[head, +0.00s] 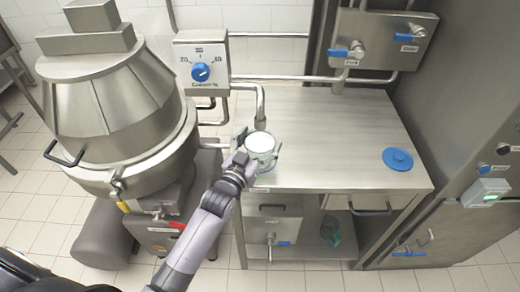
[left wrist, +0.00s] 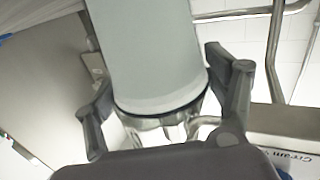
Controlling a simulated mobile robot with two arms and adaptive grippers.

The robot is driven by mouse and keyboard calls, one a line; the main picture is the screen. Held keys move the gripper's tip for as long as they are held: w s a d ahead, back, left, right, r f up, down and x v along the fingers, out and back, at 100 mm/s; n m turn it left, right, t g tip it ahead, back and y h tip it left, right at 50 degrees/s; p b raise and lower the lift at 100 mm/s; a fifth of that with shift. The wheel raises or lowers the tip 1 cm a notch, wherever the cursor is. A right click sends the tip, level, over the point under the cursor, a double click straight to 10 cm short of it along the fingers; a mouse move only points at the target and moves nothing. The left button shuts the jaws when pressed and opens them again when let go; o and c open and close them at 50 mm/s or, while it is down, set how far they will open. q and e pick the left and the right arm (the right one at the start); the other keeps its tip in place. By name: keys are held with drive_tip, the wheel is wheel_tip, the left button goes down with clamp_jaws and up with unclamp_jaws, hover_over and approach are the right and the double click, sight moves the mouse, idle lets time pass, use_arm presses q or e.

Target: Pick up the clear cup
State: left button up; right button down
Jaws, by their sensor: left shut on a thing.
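The clear cup (head: 262,160) stands upright at the left end of the steel table, just in front of the dispensing spout. Its top looks whitish; I cannot tell whether that is contents. My left gripper (head: 258,163) is shut on the cup from the front left, one finger on each side. In the left wrist view the cup (left wrist: 155,50) is a large pale cylinder between the gripper's two fingers (left wrist: 160,105). I cannot tell whether its base touches the table. My right gripper is out of view.
The spout (head: 261,105) and a dial box (head: 201,72) are behind the cup. A large steel mixer (head: 120,110) stands at left. A blue lid (head: 397,158) lies on the right of the steel table (head: 340,130), whose middle is clear.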

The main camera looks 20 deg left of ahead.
use_arm(q)
drive_tip(key=shift+r, duration=0.1)
drive_tip(key=c, duration=0.8)
